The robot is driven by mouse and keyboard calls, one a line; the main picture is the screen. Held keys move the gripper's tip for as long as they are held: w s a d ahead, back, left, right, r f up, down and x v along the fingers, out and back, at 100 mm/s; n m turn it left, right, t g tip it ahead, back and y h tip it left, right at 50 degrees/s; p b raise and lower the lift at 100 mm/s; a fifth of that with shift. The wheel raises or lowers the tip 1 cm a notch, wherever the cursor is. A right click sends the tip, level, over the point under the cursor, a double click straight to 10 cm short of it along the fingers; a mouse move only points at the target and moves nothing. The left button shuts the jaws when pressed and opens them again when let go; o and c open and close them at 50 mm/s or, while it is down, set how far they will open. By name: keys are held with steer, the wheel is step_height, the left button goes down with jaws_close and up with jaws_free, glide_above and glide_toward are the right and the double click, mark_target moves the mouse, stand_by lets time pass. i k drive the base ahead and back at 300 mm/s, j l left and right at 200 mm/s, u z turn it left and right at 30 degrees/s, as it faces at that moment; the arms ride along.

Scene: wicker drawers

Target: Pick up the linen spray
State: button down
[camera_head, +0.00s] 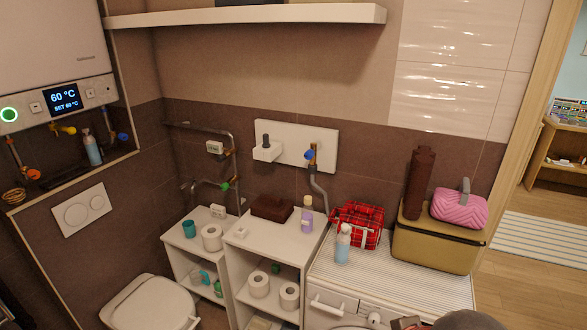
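No label is legible, so I cannot tell for sure which bottle is the linen spray. A light blue bottle with a white spray top (343,244) stands upright on the washing machine's white ribbed top, in front of a red plaid basket. A similar pale spray bottle (92,148) stands on the ledge under the boiler at left. A lilac bottle with a pale cap (307,219) stands on the white shelf unit. My gripper's fingers do not show; only a dark rounded part, probably of my arm, shows at the bottom edge.
The red plaid basket (360,224) sits close behind the blue spray bottle. An olive box (435,245) with a brown bottle and pink case stands to its right. The washing machine's front top (400,285) is clear. A toilet (150,303) is at lower left.

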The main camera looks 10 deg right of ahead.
mark_target(343, 240)
steer(key=i+j, duration=0.25)
steer(key=j, duration=0.15)
steer(key=i+j, duration=0.25)
steer(key=j, duration=0.2)
steer(key=i+j, duration=0.3)
steer(key=j+u, duration=0.05)
steer(key=j, duration=0.05)
